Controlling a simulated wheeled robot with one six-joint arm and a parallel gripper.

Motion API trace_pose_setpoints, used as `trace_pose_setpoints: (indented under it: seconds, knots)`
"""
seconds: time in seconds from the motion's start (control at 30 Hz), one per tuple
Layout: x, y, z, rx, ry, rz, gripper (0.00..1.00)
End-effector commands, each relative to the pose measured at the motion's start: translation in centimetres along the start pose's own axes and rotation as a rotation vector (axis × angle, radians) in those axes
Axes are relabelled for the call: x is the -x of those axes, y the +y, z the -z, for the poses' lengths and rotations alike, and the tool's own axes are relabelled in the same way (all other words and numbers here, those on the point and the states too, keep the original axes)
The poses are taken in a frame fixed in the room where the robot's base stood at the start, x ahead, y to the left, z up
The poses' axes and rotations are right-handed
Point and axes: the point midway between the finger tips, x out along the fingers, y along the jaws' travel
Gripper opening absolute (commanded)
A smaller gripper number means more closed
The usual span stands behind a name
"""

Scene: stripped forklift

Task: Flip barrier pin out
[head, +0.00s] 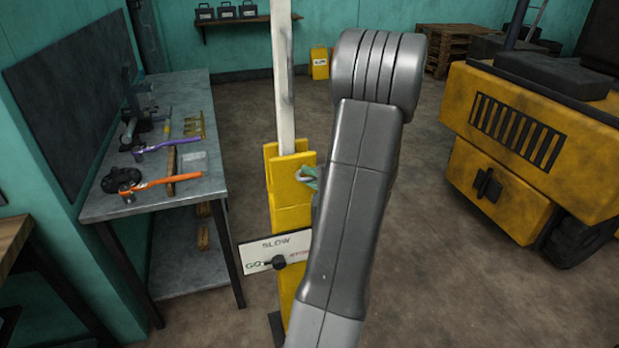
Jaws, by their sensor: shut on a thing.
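The yellow barrier post (291,215) stands in the middle of the head view, with the pale barrier arm (284,75) upright in its top bracket. The barrier pin (302,174) shows as a small grey metal loop at the bracket's right face. My gripper (312,180) is at the pin, and only a little of its greenish fingertips shows. It is shut on the pin. My own grey arm hides most of the gripper and the right side of the post. How far the pin sits in the bracket cannot be told.
A sign panel (272,254) with a black knob is fixed low on the post. A workbench (100,208) with wrenches stands at left. The yellow forklift (480,160) is at right. Open floor lies between the post and the forklift.

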Motion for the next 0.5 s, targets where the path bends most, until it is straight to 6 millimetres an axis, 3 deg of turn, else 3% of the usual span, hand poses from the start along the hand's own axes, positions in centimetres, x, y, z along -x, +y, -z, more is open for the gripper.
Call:
trace_pose_setpoints:
  seconds: [0.03,0.1,0.3,0.5]
  knots:
    - [0.5,1.1,-0.2,-0.005,0.002,-0.012,0.00]
    - [1.3,1.5,-0.5,-0.005,0.003,-0.012,0.00]
    - [4.1,2.2,-1.7,-0.006,0.004,-0.014,0.00]
    - [5.7,2.4,-2.4,-0.010,0.003,-0.016,0.00]
